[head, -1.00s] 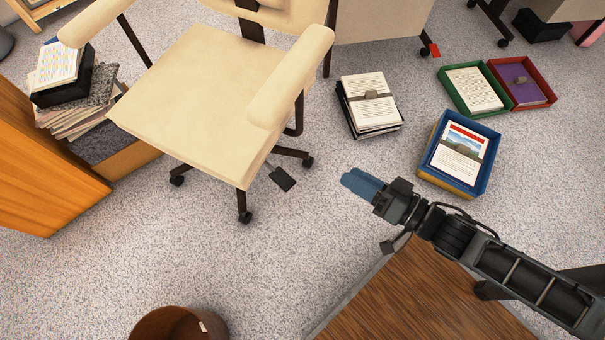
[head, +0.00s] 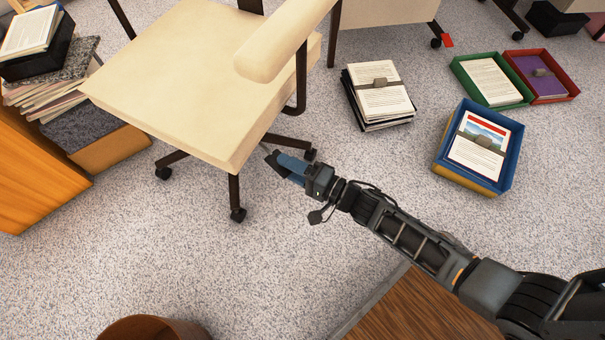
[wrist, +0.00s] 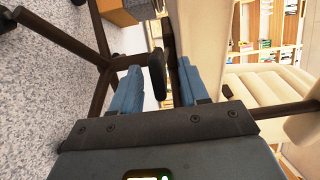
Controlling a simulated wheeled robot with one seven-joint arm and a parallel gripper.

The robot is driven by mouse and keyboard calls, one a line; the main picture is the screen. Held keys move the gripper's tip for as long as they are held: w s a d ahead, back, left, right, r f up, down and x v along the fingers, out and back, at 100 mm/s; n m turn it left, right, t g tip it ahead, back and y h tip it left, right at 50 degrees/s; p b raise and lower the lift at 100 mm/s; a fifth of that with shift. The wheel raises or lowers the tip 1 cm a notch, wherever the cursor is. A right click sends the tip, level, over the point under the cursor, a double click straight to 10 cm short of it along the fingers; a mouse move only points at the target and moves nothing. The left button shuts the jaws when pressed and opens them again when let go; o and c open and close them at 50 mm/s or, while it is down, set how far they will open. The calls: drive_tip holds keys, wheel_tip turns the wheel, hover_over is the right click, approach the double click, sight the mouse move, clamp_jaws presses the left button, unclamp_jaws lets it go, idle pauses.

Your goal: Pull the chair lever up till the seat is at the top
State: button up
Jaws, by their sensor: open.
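The cream office chair's seat (head: 190,80) is at the upper left of the head view, with dark legs and casters below. Its lever ends in a black paddle (head: 273,158), which shows by the seat's right underside, partly hidden by my gripper (head: 287,167). In the wrist view the paddle (wrist: 157,75) stands between the two blue fingers of my gripper (wrist: 158,90).
The chair's armrest (head: 285,40) overhangs the seat's right side. A stack of papers (head: 380,95) and blue (head: 470,178), green (head: 492,80) and red (head: 540,75) trays lie to the right. A brown bin (head: 152,328) and a wooden tabletop (head: 415,310) are at the front. The carpet between is clear.

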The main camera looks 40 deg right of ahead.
sight(267, 157)
drive_tip(key=shift+b+x, duration=0.35)
drive_tip(key=shift+x, duration=1.2)
clamp_jaws()
wheel_tip(267, 157, up, 13)
drive_tip(key=p, duration=1.2)
drive_tip(key=shift+p, duration=0.3)
idle(2.9)
drive_tip(key=shift+o, duration=1.1)
unclamp_jaws()
drive_tip(key=shift+f, duration=0.25)
drive_tip(key=p+v, duration=0.1)
drive_tip(key=v, duration=0.6)
drive_tip(key=shift+s, duration=0.35)
